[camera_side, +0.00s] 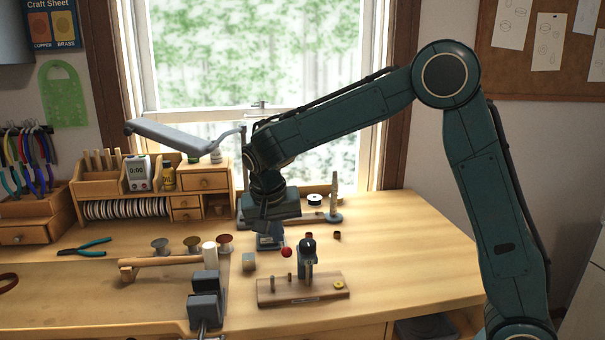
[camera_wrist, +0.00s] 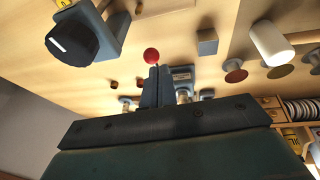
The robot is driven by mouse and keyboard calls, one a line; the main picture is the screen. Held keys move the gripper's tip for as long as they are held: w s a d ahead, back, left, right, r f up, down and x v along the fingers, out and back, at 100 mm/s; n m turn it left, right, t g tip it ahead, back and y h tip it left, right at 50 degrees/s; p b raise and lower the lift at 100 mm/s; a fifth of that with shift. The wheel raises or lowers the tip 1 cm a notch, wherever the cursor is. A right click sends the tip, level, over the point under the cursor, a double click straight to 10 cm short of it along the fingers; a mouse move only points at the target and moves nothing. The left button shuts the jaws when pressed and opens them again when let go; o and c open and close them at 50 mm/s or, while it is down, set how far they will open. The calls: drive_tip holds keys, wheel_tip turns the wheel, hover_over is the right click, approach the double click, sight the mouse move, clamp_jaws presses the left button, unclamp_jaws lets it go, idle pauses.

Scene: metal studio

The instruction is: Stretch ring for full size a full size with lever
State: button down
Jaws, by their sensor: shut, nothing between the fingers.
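A small blue-grey device with a dark knob (camera_side: 306,244), likely the ring stretcher, stands at the wooden board. It shows at upper left in the wrist view with a black round knob (camera_wrist: 72,38) bearing a white mark. A red ball (camera_side: 286,252), which looks like the lever's end, sits left of it; its rod is hidden. My gripper (camera_wrist: 153,72) is shut and empty, its tips pointing at the red ball (camera_wrist: 151,55), apparently just short of it. In the side view it hangs above the bench, fingers hard to separate from a blue-grey thing behind. A small yellow ring (camera_side: 339,284) lies on the board's right end.
The wooden board (camera_side: 275,298) carries short pegs. A grey block (camera_side: 249,262), a white-headed mallet (camera_side: 209,253) and a dark vise (camera_side: 205,305) are to the left. Spools (camera_side: 192,243) lie behind the mallet. The bench's right side (camera_side: 420,250) is clear.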

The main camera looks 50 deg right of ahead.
sight(288, 249)
drive_tip(key=v, duration=1)
drive_tip(key=shift+s+a+r, duration=0.25)
drive_tip(key=shift+a, duration=0.15)
drive_tip(key=c, duration=1.5)
unclamp_jaws()
drive_tip(key=shift+d, duration=0.15)
drive_tip(key=shift+o, duration=1.2)
drive_tip(key=shift+s+d, duration=0.1)
drive_tip(key=shift+d, duration=0.2)
drive_tip(key=s+d+n, duration=0.1)
drive_tip(key=s+d+f+n+t+y, duration=0.1)
drive_tip(key=d+f+n+t, duration=0.1)
drive_tip(key=d, duration=0.1)
drive_tip(key=shift+s+n, duration=0.4)
drive_tip(key=shift+s+a+f+n+t+y, duration=0.15)
drive_tip(key=shift+s+f+n+t+y, duration=0.25)
drive_tip(key=shift+s+n+y, duration=0.1)
drive_tip(key=x, duration=1.3)
drive_tip(key=shift+w+f, duration=0.1)
drive_tip(key=shift+f, duration=0.25)
